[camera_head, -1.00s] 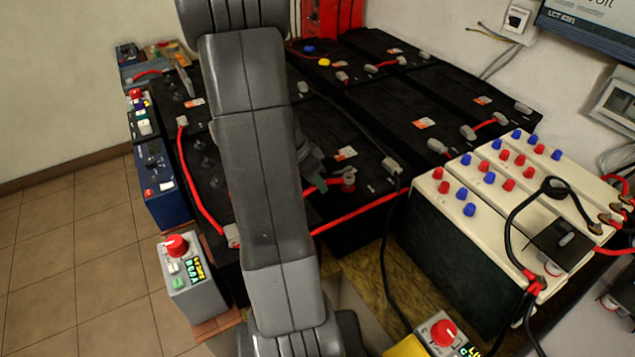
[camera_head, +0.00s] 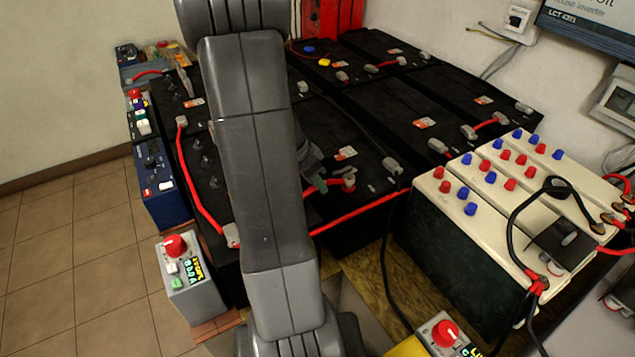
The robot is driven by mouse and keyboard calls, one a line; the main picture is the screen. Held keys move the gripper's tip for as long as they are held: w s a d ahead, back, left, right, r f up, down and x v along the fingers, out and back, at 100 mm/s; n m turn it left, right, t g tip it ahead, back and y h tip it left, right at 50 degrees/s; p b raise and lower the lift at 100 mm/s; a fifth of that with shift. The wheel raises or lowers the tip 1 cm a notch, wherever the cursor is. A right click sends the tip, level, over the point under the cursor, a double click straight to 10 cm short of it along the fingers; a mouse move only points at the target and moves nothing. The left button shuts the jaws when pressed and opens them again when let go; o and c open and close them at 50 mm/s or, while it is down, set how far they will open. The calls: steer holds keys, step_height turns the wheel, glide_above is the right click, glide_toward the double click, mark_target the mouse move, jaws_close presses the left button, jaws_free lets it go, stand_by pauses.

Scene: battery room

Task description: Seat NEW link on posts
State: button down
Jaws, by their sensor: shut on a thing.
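My gripper (camera_head: 318,181) shows only in part at the right edge of my arm, low over the black batteries in the middle. It is shut on a short red link (camera_head: 335,183), whose right end lies at a grey terminal post (camera_head: 348,181). The link's left end and most of my gripper are hidden behind my arm. I cannot tell whether the link sits down on the posts or just above them.
Black batteries (camera_head: 400,100) fill the middle and back, with red links and a black cable across them. White-topped batteries (camera_head: 500,200) with red and blue caps stand at the right. A grey box with a red knob (camera_head: 187,275) stands front left.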

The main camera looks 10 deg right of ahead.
steer(key=shift+f+b, duration=0.95)
steer(key=shift+b, duration=0.65)
stand_by(1.1)
steer(key=c, duration=0.9)
jaws_free()
steer(key=shift+c, duration=0.2)
steer(key=shift+r, duration=0.1)
steer(key=shift+r+p, duration=2.45)
steer(key=shift+r, duration=1.5)
steer(key=shift+f, duration=0.1)
steer(key=shift+f+b, duration=2.05)
steer(key=shift+f, duration=1.2)
